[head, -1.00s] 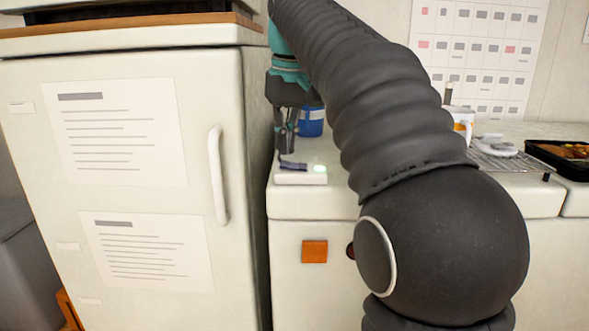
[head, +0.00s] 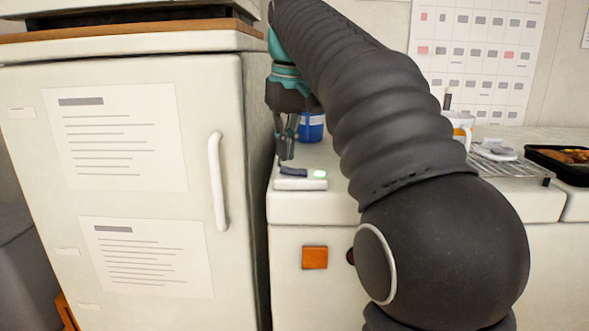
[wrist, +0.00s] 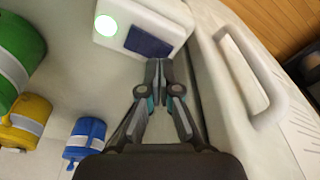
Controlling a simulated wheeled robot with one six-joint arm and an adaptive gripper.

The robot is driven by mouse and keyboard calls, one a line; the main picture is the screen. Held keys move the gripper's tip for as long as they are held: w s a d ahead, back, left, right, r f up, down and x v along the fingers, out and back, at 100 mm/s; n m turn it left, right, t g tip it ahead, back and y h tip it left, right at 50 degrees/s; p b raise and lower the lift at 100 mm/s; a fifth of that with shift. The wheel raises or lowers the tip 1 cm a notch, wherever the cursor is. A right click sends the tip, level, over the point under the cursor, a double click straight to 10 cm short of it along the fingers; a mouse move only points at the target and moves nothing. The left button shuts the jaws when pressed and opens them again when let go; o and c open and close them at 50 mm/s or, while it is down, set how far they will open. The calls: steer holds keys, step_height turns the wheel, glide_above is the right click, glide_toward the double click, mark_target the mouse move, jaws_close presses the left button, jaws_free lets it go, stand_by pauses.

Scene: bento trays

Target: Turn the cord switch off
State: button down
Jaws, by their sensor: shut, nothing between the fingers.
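The cord switch is a white box (head: 300,184) on the counter beside the fridge, with a dark blue rocker (head: 293,172) and a lit green lamp (head: 319,174). In the wrist view the switch box (wrist: 172,20) is at the top, with its rocker (wrist: 149,41) and the glowing green lamp (wrist: 106,25). My gripper (head: 286,157) points down just above the rocker end of the box. In the wrist view my gripper (wrist: 158,66) is shut and empty, its fingertips close to the rocker's edge. Whether they touch it cannot be told.
The white fridge (head: 226,100) stands close on the left, its handle (head: 217,180) sticking out. A blue container (head: 312,127) stands behind the gripper; green (wrist: 17,62) and yellow (wrist: 27,117) ones show in the wrist view. A wire rack (head: 510,165) is farther right.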

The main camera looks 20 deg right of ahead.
mark_target(286, 169)
steer(key=shift+f+b, duration=0.75)
steer(key=shift+f, duration=0.35)
stand_by(1.1)
step_height(286, 169, up, 3)
steer(key=p, duration=0.3)
steer(key=shift+f, duration=0.15)
steer(key=shift+r+p, duration=0.35)
steer(key=shift+r, duration=1.8)
steer(key=s+f+m+t, duration=0.1)
steer(key=s+f+t, duration=0.1)
steer(key=s+f, duration=0.9)
steer(key=s+f+m+t, duration=0.1)
steer(key=s+f, duration=1)
steer(key=f, duration=0.6)
steer(key=shift+s+f+t, duration=0.2)
steer(key=shift+s+t, duration=0.15)
steer(key=shift+t, duration=0.05)
